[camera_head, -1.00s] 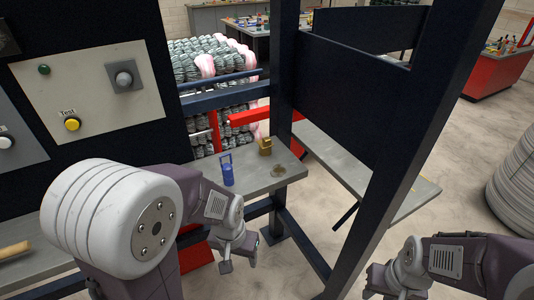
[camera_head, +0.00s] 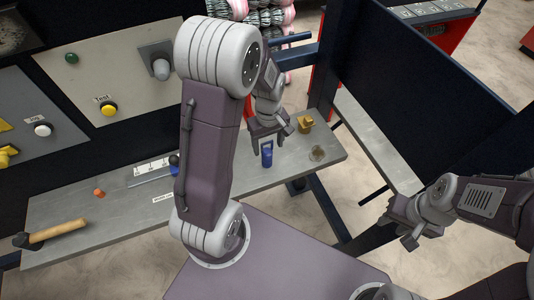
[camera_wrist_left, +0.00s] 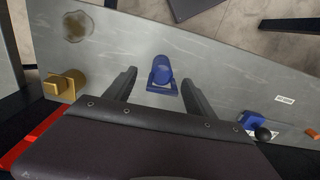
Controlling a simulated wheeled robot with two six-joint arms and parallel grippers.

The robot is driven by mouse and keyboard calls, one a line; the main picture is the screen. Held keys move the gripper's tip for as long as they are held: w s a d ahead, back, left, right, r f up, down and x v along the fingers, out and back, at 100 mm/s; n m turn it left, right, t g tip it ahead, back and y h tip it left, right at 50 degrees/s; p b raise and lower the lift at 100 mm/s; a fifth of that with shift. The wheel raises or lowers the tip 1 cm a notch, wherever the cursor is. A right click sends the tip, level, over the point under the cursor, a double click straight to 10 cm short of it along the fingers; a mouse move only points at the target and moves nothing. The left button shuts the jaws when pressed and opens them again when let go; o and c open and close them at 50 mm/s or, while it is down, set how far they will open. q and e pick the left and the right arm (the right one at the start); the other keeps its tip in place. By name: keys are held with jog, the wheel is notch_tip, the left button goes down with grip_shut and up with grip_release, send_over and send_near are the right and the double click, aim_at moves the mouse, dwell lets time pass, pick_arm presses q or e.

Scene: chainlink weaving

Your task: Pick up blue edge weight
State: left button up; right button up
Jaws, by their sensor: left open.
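In the left wrist view the blue weight (camera_wrist_left: 162,72) lies between and beyond the two dark fingers of my left gripper (camera_wrist_left: 158,85). My left gripper (camera_head: 268,146) is open over the weight in the head view, with a finger to either side. I cannot tell whether the fingers touch it. My right gripper (camera_head: 397,225) hangs at the right, away from the shelf, and its jaws are too small to judge.
A brass weight (camera_head: 305,124) stands right of the blue one, near a dark round stain (camera_head: 317,153). A hammer (camera_head: 56,232), an orange piece (camera_head: 99,193) and a ruler-like strip (camera_head: 150,169) lie at the left. A dark frame post (camera_head: 328,62) rises behind the shelf.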

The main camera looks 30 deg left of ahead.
aim_at(267, 151)
pick_arm(q)
jog(key=shift+w+f, duration=0.15)
jog(key=shift+f, duration=0.15)
jog(key=f, duration=0.4)
jog(key=shift+s+a+p, duration=0.15)
jog(key=shift+s+p, duration=0.2)
jog(key=shift+s, duration=0.05)
jog(key=shift+f, duration=0.2)
jog(key=shift+w+f, duration=0.1)
jog(key=shift+w, duration=0.1)
grip_shut()
